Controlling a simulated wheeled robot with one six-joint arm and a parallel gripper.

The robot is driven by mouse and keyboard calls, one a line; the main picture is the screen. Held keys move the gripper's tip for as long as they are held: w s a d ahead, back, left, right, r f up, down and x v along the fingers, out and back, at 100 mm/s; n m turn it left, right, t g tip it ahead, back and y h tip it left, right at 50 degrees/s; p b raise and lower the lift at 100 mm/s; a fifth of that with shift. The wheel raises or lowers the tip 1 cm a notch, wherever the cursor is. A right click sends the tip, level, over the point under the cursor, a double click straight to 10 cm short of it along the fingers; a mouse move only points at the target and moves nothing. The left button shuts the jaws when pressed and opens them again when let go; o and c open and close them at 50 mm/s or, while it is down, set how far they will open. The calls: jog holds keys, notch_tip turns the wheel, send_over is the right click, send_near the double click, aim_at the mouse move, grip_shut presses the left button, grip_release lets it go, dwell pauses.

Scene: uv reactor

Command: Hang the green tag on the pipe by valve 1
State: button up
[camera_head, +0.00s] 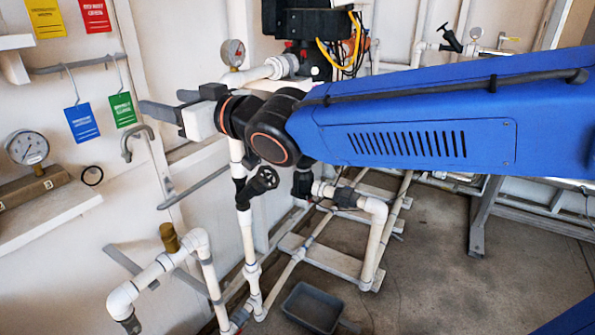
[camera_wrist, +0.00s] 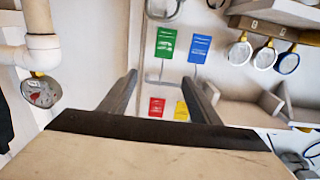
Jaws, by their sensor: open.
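The green tag (camera_head: 123,110) hangs by a wire hook from a grey rail (camera_head: 75,64) on the left wall, right of a blue tag (camera_head: 82,122). In the wrist view the green tag (camera_wrist: 165,43) shows beyond my fingertips, apart from them. My gripper (camera_head: 163,103) is open and empty, right of the green tag in the head view; its two fingers also show in the wrist view (camera_wrist: 158,77). A white vertical pipe (camera_head: 248,232) with a black valve (camera_head: 262,181) stands below my wrist. I cannot read which valve is valve 1.
Yellow (camera_head: 45,18) and red (camera_head: 95,14) tags are on the wall above the rail. A gauge (camera_head: 27,148) sits on a shelf at left. Another pipe has a brass-coloured fitting (camera_head: 169,237). A grey bin (camera_head: 313,306) is on the floor; the floor at right is mostly clear.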

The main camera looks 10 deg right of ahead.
jog(key=d+f+m+h, duration=0.3)
jog(key=d+f+h, duration=0.3)
jog(key=d, duration=0.7)
jog(key=d+f+m+h, duration=0.35)
jog(key=d+f, duration=0.45)
jog(key=d, duration=0.5)
jog(key=s+d+f+m+g+h, duration=0.3)
jog(key=s+d+f+g, duration=0.3)
jog(key=s+d+f, duration=1)
jog(key=s+h, duration=0.1)
jog(key=s, duration=0.2)
jog(key=shift+s+g, duration=0.2)
jog(key=shift+g, duration=0.2)
jog(key=shift+o, duration=0.5)
jog(key=shift+s+d+f+m, duration=0.1)
jog(key=shift+s+m, duration=0.15)
